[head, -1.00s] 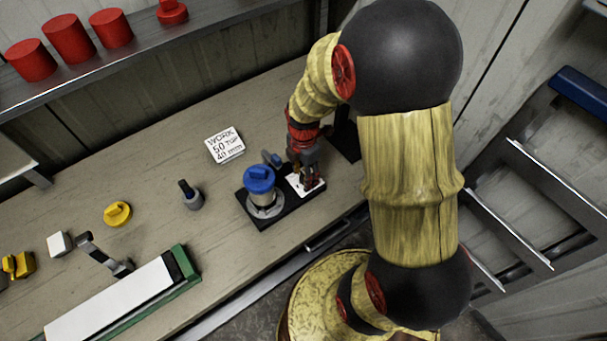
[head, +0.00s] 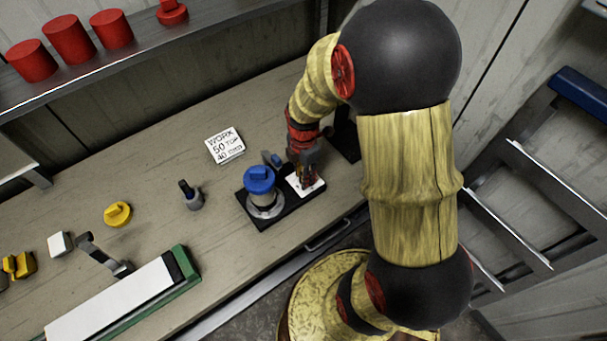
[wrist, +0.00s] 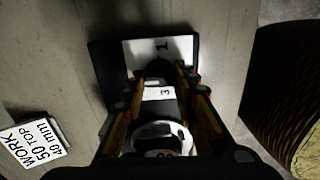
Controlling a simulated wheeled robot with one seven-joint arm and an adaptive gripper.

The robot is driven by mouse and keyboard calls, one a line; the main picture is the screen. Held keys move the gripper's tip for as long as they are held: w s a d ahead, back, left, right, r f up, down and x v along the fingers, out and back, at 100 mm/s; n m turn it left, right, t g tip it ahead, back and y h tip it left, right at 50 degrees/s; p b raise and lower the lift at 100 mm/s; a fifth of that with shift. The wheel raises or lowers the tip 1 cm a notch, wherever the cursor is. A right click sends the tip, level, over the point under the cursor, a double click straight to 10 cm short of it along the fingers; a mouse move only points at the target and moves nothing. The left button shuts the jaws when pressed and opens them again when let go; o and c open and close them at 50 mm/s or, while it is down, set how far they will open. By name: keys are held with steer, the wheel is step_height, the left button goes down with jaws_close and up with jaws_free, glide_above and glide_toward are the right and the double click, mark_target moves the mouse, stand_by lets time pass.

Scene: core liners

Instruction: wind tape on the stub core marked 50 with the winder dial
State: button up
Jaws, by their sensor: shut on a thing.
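The winder (head: 272,218) is a black base on the bench in the head view. A core with a blue knobbed top (head: 259,180) stands upright on a round grey seat at its left; I read no mark on it there. My gripper (head: 309,186) points down over the white dial plate (head: 317,188) at the winder's right. In the wrist view my gripper (wrist: 161,92) is shut on the dark dial (wrist: 157,71), which the fingers partly hide. A round top with an unclear mark (wrist: 160,138) shows at the bottom, partly hidden.
A card (head: 225,146) reads WORK, 50 TOP, with a smaller line below. A grey peg piece (head: 190,196), a yellow knobbed piece (head: 117,214) and a green-edged white block (head: 110,303) are left on the bench. Red cylinders (head: 68,40) stand on the shelf.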

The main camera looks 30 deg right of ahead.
steer(key=m+p, duration=0.1)
steer(key=m, duration=0.3)
steer(key=shift+w+p, duration=0.15)
steer(key=shift+p, duration=0.25)
steer(key=m+p, duration=0.1)
steer(key=m, duration=0.4)
steer(key=shift+d, duration=0.1)
steer(key=m+p, duration=0.1)
steer(key=m, duration=0.3)
steer(key=shift+w+d+p, duration=0.1)
steer(key=shift+w+p, duration=0.05)
steer(key=shift+p, duration=0.2)
steer(key=m+p, duration=0.1)
steer(key=m, duration=0.4)
steer(key=shift+d, duration=0.1)
steer(key=m, duration=0.4)
steer(key=shift+d+m+p, duration=0.1)
steer(key=shift+m+p, duration=0.2)
steer(key=shift+p, duration=0.1)
steer(key=m, duration=0.4)
steer(key=shift+p, duration=0.35)
steer(key=m, duration=0.5)
steer(key=shift+d+p, duration=0.1)
steer(key=shift+p, duration=0.2)
steer(key=shift+s+m, duration=0.25)
steer(key=shift+m, duration=1.55)
